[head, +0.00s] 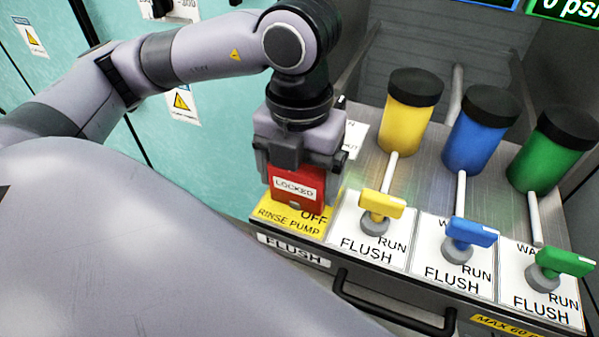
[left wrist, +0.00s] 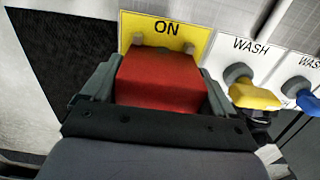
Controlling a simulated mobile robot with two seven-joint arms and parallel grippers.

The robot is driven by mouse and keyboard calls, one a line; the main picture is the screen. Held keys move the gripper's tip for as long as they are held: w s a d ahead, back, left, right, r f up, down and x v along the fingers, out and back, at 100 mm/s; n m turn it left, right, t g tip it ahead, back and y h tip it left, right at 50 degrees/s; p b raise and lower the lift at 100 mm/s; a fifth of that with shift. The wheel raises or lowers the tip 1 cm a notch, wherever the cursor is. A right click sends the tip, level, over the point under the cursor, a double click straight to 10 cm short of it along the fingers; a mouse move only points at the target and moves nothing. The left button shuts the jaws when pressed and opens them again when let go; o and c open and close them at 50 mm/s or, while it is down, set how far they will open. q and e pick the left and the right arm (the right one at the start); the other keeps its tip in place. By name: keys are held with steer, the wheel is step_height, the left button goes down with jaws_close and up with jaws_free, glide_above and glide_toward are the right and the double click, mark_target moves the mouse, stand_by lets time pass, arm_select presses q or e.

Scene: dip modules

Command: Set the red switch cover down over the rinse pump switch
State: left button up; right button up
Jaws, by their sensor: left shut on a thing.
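The red switch cover (head: 296,187), with a white "LOCKED" label, is between the fingers of my left gripper (head: 303,165), which is shut on it. The cover also shows in the left wrist view (left wrist: 160,80), with a finger at each side. It is over the yellow rinse pump plate (head: 283,217); "OFF" and "RINSE PUMP" show in front of it, and "ON" shows behind it in the left wrist view (left wrist: 165,30). The switch itself is hidden. I cannot tell whether the cover touches the plate. My right gripper is not in view.
To the right stand yellow (head: 381,204), blue (head: 470,234) and green (head: 563,262) valve handles on white flush plates. Yellow (head: 407,120), blue (head: 474,140) and green (head: 546,155) black-capped cylinders stand behind them. A black drawer handle (head: 390,312) runs along the front.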

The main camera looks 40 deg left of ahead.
arm_select(q)
steer(key=shift+f, duration=0.1)
stand_by(0.3)
steer(key=o, duration=0.8)
